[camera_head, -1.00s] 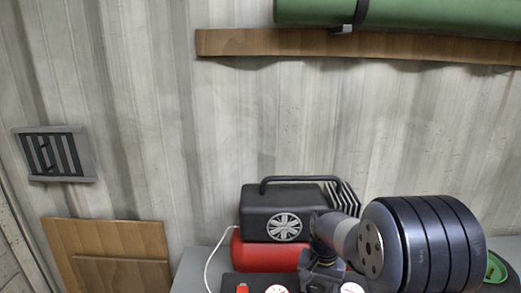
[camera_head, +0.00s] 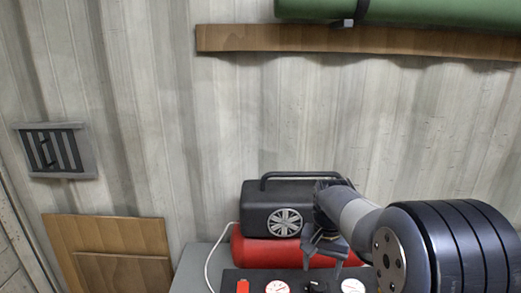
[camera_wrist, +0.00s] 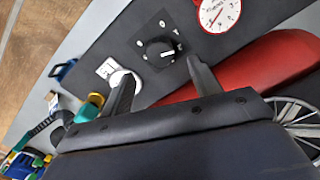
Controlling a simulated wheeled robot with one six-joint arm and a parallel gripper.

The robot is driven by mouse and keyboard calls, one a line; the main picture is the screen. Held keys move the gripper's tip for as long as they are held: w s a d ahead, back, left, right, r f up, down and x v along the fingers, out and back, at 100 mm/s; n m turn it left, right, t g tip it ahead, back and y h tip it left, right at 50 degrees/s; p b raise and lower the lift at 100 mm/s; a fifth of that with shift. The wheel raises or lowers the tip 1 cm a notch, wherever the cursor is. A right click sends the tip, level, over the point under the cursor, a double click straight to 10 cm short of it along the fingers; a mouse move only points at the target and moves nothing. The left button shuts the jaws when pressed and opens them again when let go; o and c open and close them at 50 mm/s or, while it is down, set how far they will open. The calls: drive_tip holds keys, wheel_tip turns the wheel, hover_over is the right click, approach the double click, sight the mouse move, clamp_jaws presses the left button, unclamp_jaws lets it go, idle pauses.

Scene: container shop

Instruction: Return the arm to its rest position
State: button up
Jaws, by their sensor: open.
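My gripper (camera_head: 325,251) is in front of the red and black compressor, above the dark control panel (camera_head: 240,275). Its two fingers are apart with nothing between them. In the wrist view my gripper (camera_wrist: 160,85) points over the panel, and the black knob (camera_wrist: 158,52) shows beyond and between the fingertips. My arm runs from the lower right of the head view and hides part of the compressor's right side.
The compressor has a black motor housing (camera_head: 262,207) and a red tank (camera_head: 262,251). White gauges (camera_head: 277,287) sit on the panel. A wooden shelf (camera_head: 240,38) with a green roll (camera_head: 430,12) is above. The wall between shelf and compressor is clear.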

sight(319, 285)
wheel_tip(319, 285, down, 7)
drive_tip(key=shift+s+r+p, duration=0.1)
drive_tip(key=shift+r+p, duration=0.1)
drive_tip(key=shift+p, duration=0.2)
drive_tip(key=shift+r+n, duration=0.1)
drive_tip(key=shift+n, duration=0.3)
drive_tip(key=n, duration=0.5)
drive_tip(key=n+p, duration=0.1)
drive_tip(key=n, duration=0.6)
drive_tip(key=shift+p, duration=0.3)
drive_tip(key=shift+r+n, duration=0.35)
drive_tip(key=shift+n, duration=0.05)
wheel_tip(319, 285, up, 9)
drive_tip(key=b, duration=0.1)
drive_tip(key=shift+r, duration=0.15)
